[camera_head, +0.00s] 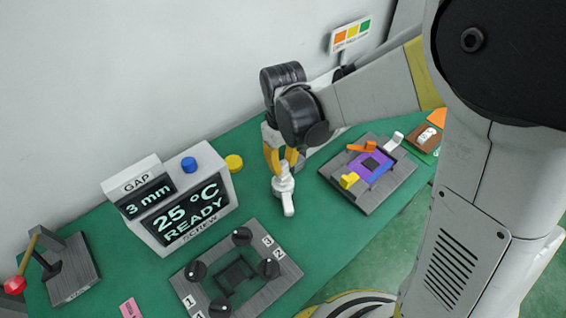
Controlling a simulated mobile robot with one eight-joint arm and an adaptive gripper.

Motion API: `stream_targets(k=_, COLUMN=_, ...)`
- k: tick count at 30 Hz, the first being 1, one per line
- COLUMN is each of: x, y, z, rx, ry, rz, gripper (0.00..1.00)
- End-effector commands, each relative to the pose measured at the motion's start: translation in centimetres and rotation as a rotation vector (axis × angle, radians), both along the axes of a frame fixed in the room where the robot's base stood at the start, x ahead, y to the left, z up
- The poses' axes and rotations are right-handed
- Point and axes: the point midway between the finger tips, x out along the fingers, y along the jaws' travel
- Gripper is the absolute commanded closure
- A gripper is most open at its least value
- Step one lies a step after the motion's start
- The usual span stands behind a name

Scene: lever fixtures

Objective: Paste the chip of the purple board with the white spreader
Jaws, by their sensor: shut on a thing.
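My gripper (284,164), with yellow fingers, is shut on the white spreader (287,192). It holds the spreader above the green table, between the display box and the board fixture. The spreader's flat end points down. The purple board (381,174) lies in a grey fixture (370,203) to the right of the gripper. A dark chip (370,163) sits near the board's middle. The spreader is apart from the board. Paste on the chip or spreader is too small to tell.
Orange (356,147), yellow (349,180) and white (395,140) levers stand around the board. A display box (178,205) reads 3 mm, 25 °C, READY. A knob fixture (236,272) stands in front, a red-knobbed lever (62,262) at left. A brown block (424,140) lies right.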

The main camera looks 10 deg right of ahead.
Motion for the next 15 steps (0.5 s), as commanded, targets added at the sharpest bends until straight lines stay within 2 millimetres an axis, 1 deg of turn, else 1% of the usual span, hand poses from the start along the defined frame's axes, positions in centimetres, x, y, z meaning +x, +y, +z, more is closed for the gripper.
stream_targets(k=15, x=0.00, y=0.00, z=-0.68, rx=0.000, ry=0.000, rz=0.000, gripper=1.00)
